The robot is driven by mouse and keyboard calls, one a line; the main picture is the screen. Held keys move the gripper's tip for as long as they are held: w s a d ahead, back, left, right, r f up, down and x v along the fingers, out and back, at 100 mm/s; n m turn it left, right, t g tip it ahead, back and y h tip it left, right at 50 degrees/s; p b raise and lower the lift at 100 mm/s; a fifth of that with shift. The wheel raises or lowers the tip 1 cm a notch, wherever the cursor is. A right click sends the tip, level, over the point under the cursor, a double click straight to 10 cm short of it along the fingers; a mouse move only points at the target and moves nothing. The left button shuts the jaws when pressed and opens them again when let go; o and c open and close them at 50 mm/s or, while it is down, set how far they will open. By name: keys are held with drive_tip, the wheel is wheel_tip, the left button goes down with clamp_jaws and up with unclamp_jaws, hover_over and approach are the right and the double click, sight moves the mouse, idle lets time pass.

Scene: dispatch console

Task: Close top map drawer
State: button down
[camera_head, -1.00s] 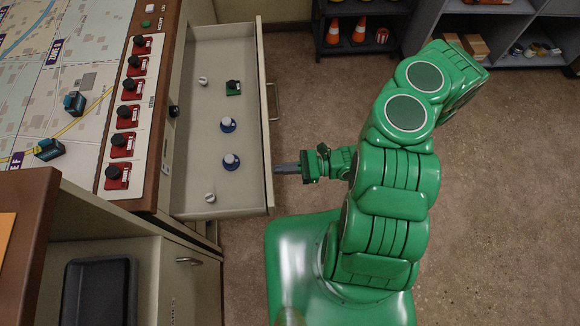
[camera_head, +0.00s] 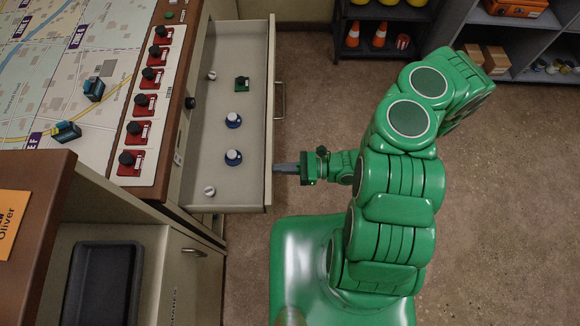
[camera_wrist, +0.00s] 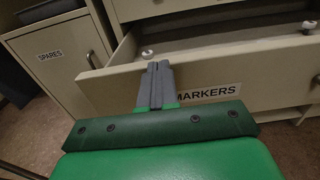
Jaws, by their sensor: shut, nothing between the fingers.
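The top map drawer (camera_head: 222,188) stands open beside the map console, with its cream front panel (camera_head: 270,120) facing right. Its front shows the label MARKERS (camera_wrist: 208,94) in the wrist view.
The drawer's handle (camera_head: 280,100) sticks out above my gripper in the head view. Shelves (camera_head: 385,30) with cones stand at the back. The floor at right is clear.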

drive_tip(key=a, duration=2.3)
drive_tip(key=shift+a, duration=0.15)
